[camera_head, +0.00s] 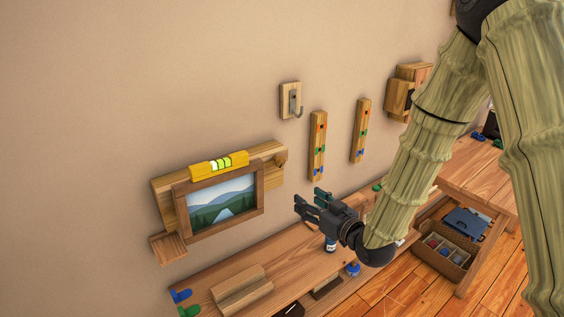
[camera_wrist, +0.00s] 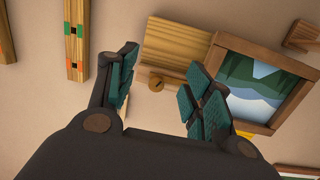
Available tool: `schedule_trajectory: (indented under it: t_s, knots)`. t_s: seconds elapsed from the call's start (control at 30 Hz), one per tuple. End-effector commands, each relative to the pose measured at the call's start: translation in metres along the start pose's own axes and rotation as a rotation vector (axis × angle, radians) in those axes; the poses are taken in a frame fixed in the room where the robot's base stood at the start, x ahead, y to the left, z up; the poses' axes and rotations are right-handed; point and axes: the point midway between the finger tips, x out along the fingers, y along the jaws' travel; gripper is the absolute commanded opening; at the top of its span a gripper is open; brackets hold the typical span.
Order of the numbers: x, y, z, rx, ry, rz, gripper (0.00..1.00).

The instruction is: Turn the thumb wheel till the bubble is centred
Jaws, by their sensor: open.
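The thumb wheel (camera_head: 281,159) is a small round wooden knob at the right end of a wooden wall board (camera_head: 269,150). It also shows in the wrist view (camera_wrist: 156,84), in the gap between my fingers and apart from them. A yellow spirit level (camera_head: 205,173) with a bright green vial (camera_head: 221,163) lies along the top of a framed landscape picture (camera_head: 222,201). The bubble's exact place is too small to tell. My gripper (camera_head: 309,199) is open and empty, below and right of the wheel. In the wrist view, my right finger hides most of the level.
A metal hook (camera_head: 294,100) and two wooden strips with coloured marks (camera_head: 318,147) (camera_head: 361,131) are on the wall to the right. A wooden bench (camera_head: 270,254) below carries a wooden block (camera_head: 241,289) and small items. The wall above the picture is clear.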

Motion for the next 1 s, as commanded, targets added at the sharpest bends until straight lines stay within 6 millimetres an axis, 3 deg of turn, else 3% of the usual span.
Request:
schedule_trajectory:
  t_s: [0.03, 0.1, 0.23, 0.43, 1.0]
  knots:
    - [0.003, -0.002, -0.022, -0.016, 0.04, -0.016, 0.51]
    - [0.006, -0.005, -0.042, -0.032, 0.081, -0.034, 0.51]
    - [0.009, -0.009, -0.061, -0.047, 0.121, -0.052, 0.51]
    - [0.025, -0.011, -0.067, -0.05, 0.126, -0.057, 0.51]
    - [0.105, -0.015, -0.076, -0.048, 0.124, -0.054, 0.51]
